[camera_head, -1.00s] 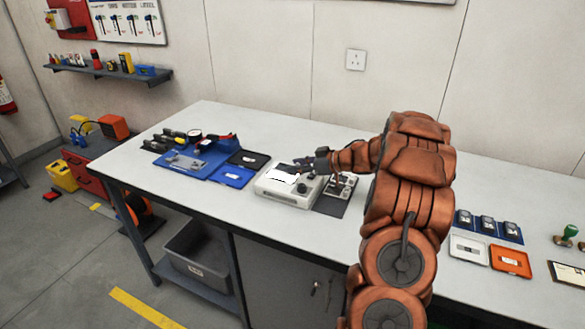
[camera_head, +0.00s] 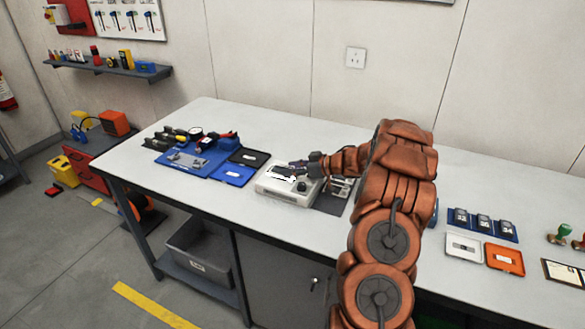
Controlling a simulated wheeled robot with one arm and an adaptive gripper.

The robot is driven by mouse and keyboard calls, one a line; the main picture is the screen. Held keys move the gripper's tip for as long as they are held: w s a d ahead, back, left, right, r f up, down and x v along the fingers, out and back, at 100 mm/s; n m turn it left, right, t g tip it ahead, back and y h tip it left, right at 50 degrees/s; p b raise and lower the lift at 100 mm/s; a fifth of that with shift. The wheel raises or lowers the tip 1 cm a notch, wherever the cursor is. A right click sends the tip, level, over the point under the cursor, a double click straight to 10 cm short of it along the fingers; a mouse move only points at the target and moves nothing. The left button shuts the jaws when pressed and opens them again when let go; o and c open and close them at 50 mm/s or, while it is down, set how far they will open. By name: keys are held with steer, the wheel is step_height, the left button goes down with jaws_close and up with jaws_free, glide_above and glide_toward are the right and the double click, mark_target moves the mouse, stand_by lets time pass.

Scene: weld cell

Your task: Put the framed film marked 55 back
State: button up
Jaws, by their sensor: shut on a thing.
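My gripper (camera_head: 306,168) is over the light box (camera_head: 270,191), shut on a small dark flat piece (camera_head: 290,171) that looks like a framed film. That piece covers part of the lit white screen (camera_head: 277,177); its marking is too small to read, and I cannot tell whether it touches the screen. A blue rack (camera_head: 481,233) with several dark numbered labels stands on the bench at the right.
A white tray (camera_head: 449,252) and an orange tray (camera_head: 490,263) lie in front of the rack. A blue tray (camera_head: 222,179) and a black tray (camera_head: 265,155) lie left of the light box. Stamps (camera_head: 562,233) stand at the far right. The bench's back strip is clear.

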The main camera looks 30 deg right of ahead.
steer(key=shift+f, duration=0.15)
steer(key=o, duration=0.9)
steer(key=shift+o, duration=0.2)
steer(key=shift+f+b, duration=0.15)
steer(key=shift+b, duration=0.45)
steer(key=shift+b+v, duration=0.3)
steer(key=shift+v, duration=0.95)
steer(key=shift+a+r+b+v, duration=0.15)
steer(key=shift+b+v, duration=0.2)
steer(key=shift+v, duration=1)
steer(key=shift+a+r+b+v, duration=0.15)
steer(key=shift+b+v, duration=0.2)
steer(key=shift+v, duration=0.95)
